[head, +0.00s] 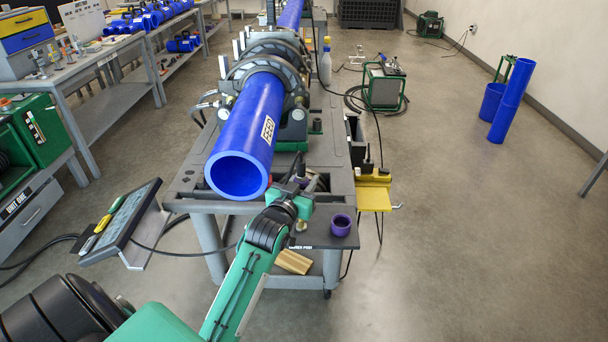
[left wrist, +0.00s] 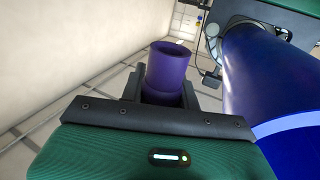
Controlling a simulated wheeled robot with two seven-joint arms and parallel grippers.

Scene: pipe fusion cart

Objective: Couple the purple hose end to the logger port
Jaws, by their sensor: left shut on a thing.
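My left gripper (head: 302,190) is over the near end of the cart, just right of the mouth of the large blue pipe (head: 262,120). In the left wrist view its jaws (left wrist: 162,95) are shut on the purple hose end (left wrist: 168,70), a purple cylinder with an open top that stands up between the fingers. In the head view the gripper mostly hides it. A dark plate on the cart's front edge bears small lettering that I cannot read for sure. A small pale fitting (head: 301,226) on it may be the logger port. My right gripper is out of view.
A purple cup (head: 341,225) stands on the same plate, right of the fitting. A tilted screen panel (head: 122,222) sticks out on the cart's left. A yellow tray (head: 374,194) juts out on the right.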

